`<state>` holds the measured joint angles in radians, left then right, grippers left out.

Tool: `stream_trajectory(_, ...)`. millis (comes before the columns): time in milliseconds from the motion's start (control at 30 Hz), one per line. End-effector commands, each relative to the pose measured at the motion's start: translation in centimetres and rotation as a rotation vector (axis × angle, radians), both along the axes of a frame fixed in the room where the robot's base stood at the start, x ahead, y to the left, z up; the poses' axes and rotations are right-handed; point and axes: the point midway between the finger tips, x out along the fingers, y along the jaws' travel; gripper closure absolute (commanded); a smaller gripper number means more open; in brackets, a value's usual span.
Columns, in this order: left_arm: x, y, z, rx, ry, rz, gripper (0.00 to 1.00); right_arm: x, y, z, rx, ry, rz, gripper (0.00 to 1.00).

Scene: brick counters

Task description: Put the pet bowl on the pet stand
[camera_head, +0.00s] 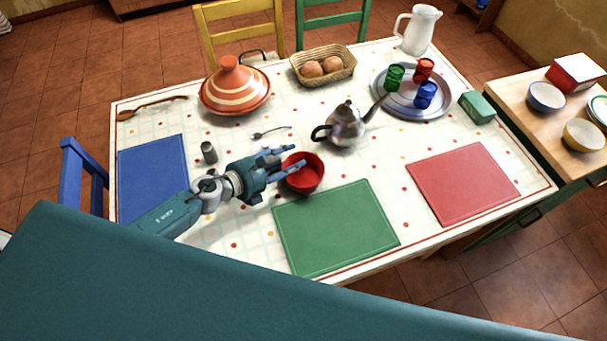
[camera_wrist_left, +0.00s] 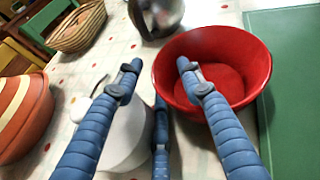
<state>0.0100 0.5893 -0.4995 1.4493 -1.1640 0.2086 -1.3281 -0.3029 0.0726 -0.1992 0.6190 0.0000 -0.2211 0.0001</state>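A red bowl (camera_head: 304,176), the likeliest pet bowl, stands upright on the table at the upper left corner of a green mat. It also shows in the left wrist view (camera_wrist_left: 228,45). My left gripper (camera_head: 291,156) is at the bowl's left side with its fingers spread. In the left wrist view my left gripper (camera_wrist_left: 158,66) has one fingertip over the bowl's near-left rim and another outside it. Whether they touch it I cannot tell. A white rounded thing (camera_wrist_left: 122,140) shows below the fingers. I cannot pick out a pet stand. My right gripper is not in view.
A metal teapot (camera_head: 345,127) stands behind the bowl. A striped tagine (camera_head: 235,88), a bread basket (camera_head: 338,52) and a tray of cups (camera_head: 401,103) are farther back. The green mat (camera_head: 335,230) and red mat (camera_head: 462,185) are bare. A small grey cup (camera_head: 209,153) stands left.

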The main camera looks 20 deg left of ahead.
Motion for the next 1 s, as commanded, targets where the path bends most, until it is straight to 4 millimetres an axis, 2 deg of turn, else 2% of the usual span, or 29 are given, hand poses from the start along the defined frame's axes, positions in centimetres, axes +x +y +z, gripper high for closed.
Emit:
stream_trajectory(133, -0.1, 0.0, 0.0, 0.000, 0.001, 0.000, 0.62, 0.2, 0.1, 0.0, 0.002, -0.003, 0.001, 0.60)
stream_trajectory(333, -0.1, 0.0, 0.0, 0.000, 0.001, 0.000, 1.00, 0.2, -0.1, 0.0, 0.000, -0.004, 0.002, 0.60)
stream_trajectory(767, -0.1, 0.0, 0.1, 0.000, 0.000, -0.001, 1.00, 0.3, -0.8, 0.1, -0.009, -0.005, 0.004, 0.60)
stream_trajectory(867, 0.0, 0.0, 1.1, 0.001, -0.001, -0.002, 1.00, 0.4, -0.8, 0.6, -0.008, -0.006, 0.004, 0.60)
stream_trajectory(1000, 0.0, 0.1, 4.0, 0.004, -0.004, -0.004, 1.00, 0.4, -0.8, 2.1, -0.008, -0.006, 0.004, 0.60)
